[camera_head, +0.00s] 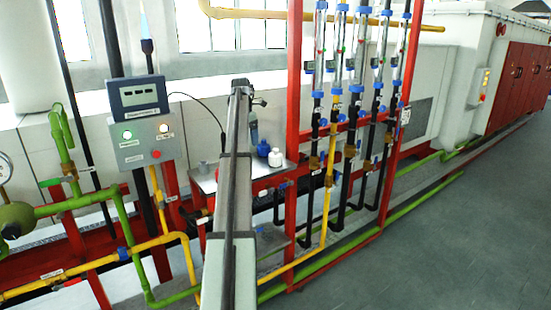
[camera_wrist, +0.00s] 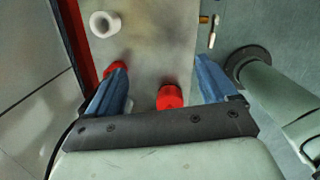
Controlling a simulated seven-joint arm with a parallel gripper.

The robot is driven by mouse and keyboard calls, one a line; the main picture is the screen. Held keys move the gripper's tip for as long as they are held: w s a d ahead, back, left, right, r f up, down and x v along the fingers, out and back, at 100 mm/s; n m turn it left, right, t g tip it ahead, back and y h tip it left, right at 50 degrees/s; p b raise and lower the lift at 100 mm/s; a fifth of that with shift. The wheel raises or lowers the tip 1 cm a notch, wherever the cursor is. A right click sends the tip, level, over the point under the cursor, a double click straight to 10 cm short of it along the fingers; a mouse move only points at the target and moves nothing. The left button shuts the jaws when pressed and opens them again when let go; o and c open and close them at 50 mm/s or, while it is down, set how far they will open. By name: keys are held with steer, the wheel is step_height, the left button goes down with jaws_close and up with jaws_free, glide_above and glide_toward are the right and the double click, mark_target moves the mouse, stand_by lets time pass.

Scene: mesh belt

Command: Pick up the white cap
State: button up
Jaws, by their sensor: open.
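A white, round, ring-like piece with a dark centre (camera_wrist: 104,24), which looks like the white cap, lies on a grey metal surface (camera_wrist: 150,40) at the upper left of the wrist view. My gripper (camera_wrist: 160,68) is open, its two blue fingers spread apart. The white piece is ahead of the left finger and apart from it. A red piece (camera_wrist: 170,96) shows between the fingers; another red piece (camera_wrist: 117,67) is partly hidden by the left finger. I cannot tell whether either is touched. In the head view my arm hides much of the small table.
A control box (camera_head: 143,138) is at left. Open floor (camera_head: 440,240) lies right.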

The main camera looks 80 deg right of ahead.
steer(key=m, duration=0.2)
glide_toward(275, 149)
steer(key=f, duration=0.4)
steer(key=d+f, duration=0.1)
steer(key=f, duration=0.7)
steer(key=shift+s+d+f, duration=0.3)
steer(key=shift+s+f, duration=0.05)
steer(key=shift+s, duration=0.05)
steer(key=shift+c, duration=0.4)
steer(key=c, duration=0.9)
steer(key=shift+r, duration=0.1)
